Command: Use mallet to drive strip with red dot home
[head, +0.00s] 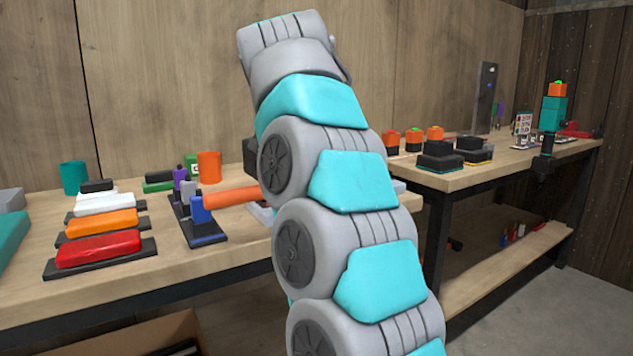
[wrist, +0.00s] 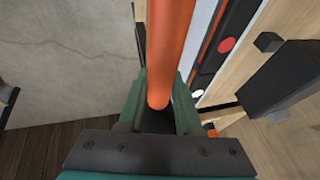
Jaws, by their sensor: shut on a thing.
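In the wrist view my gripper (wrist: 160,104) has its green fingers closed around an orange handle (wrist: 172,40), which appears to be the mallet's. The handle runs out past the top edge, so the mallet's head is not seen there. A dark strip with a red dot (wrist: 226,44) lies to the right of the handle, beside a pale strip-like surface. In the head view an orange cylinder (head: 230,196) sticks out left from behind my arm and seems to be the same handle. My gripper is hidden behind my arm there.
The left bench holds red (head: 98,250), orange (head: 100,223) and white blocks on dark bases, a teal cup (head: 74,177) and an orange cup (head: 209,167). A dark block (wrist: 290,78) stands right in the wrist view. The right bench (head: 470,176) holds several fixtures.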

